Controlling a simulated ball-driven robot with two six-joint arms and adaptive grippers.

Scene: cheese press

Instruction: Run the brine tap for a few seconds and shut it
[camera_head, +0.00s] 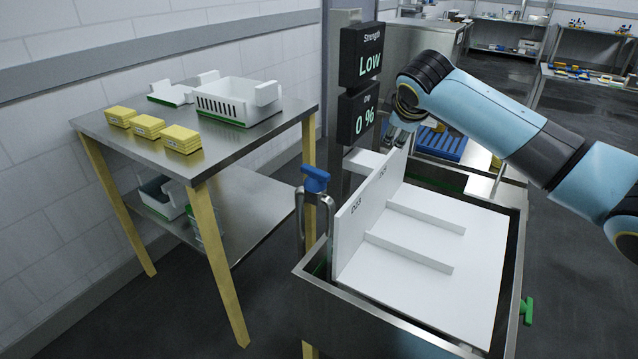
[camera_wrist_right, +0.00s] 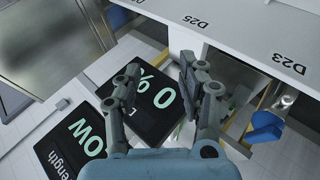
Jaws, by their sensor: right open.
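The tap with a blue handle (camera_head: 316,180) stands at the left rim of the steel tank (camera_head: 345,292), its curved grey spout beneath the handle. I see no stream from it. The blue handle also shows in the right wrist view (camera_wrist_right: 267,127), at the right. My right gripper (camera_head: 393,145) is behind and to the right of the tap, near the far end of the white upright board, apart from the handle. In the wrist view its fingers (camera_wrist_right: 162,72) are spread with nothing between them, in front of the display panels. My left gripper is out of view.
Display panels read Strength Low (camera_head: 362,54) and Dip 0 % (camera_head: 358,114). A white board marked D23 and D25 (camera_head: 362,222) stands along the tank's left side. A green handle (camera_head: 527,310) is at the tank's right. A steel table (camera_head: 225,150) holds yellow blocks and white trays.

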